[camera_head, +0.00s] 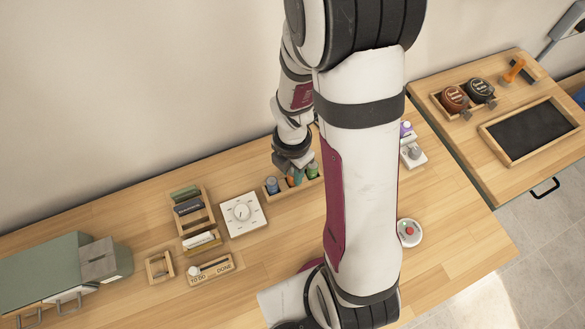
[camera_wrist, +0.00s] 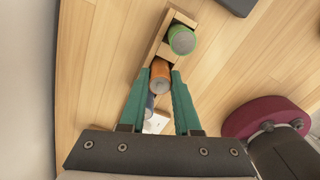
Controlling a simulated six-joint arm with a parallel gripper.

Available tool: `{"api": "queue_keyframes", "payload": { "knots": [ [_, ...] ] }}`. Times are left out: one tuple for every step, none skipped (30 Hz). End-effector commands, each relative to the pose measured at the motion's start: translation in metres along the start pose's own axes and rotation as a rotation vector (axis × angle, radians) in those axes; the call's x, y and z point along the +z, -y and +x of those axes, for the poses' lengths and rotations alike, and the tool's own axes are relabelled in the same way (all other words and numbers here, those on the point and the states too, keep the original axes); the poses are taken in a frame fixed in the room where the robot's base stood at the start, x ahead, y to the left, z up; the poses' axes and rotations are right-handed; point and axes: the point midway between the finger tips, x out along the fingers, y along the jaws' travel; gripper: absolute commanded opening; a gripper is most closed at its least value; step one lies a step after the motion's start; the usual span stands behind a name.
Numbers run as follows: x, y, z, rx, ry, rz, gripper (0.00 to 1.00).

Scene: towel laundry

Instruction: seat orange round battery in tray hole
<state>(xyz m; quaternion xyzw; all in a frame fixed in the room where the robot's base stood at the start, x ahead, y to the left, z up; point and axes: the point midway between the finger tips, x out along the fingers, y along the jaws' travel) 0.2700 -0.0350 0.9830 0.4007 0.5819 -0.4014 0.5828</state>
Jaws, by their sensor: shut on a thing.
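The orange round battery (camera_wrist: 160,76) is between the fingertips of my gripper (camera_wrist: 161,82), which is shut on it. It sits in line with the wooden tray (camera_wrist: 165,49), at or just above it; I cannot tell how deep it is. A green battery (camera_wrist: 182,40) stands in the tray beyond the orange one. In the head view my gripper (camera_head: 292,172) is over the tray (camera_head: 283,195), with the green battery (camera_head: 312,170) to its right and a blue one (camera_head: 271,185) to its left. The hole under the orange battery is hidden.
A white dial timer (camera_head: 243,214) lies left of the tray, beside a wooden rack (camera_head: 190,218). A white base with a red button (camera_head: 409,232) stands at the right. My arm hides the middle of the table. Bare wood shows in front of the tray.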

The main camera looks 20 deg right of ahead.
Motion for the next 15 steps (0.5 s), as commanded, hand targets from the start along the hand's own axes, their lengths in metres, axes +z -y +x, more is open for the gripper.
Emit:
{"api": "queue_keyframes", "payload": {
  "knots": [
    [-0.0001,0.0002,0.0011,-0.001,0.0,0.0,0.0],
    [-0.0001,0.0002,0.0017,-0.001,0.0,0.0,0.0],
    [-0.0001,0.0002,0.0025,-0.001,-0.001,0.0,0.0],
    [-0.0001,0.0002,0.0031,-0.001,-0.001,0.0,0.0],
    [-0.0001,0.0002,0.0033,-0.001,0.0,0.0,0.33],
    [0.0,0.0001,0.0031,0.0,0.0,0.0,0.4],
    [0.0,0.0001,0.0031,0.0,0.0,0.0,0.46],
    [0.0,0.0001,0.0031,0.0,0.0,0.0,0.51],
    [0.0,0.0001,0.0031,0.0,0.0,0.0,0.58],
    [0.0,0.0001,0.003,0.0,0.0,0.0,0.64],
    [0.0,0.0001,0.003,0.0,0.0,0.0,0.66],
    [0.0,0.0001,0.003,0.0,0.0,0.0,0.66],
    [0.0,0.0001,0.003,0.0,0.0,0.0,0.66],
    [0.0,0.0001,0.003,0.0,0.0,0.0,0.66],
    [0.0,0.0001,0.003,0.0,0.0,0.0,0.66]
  ]
}}
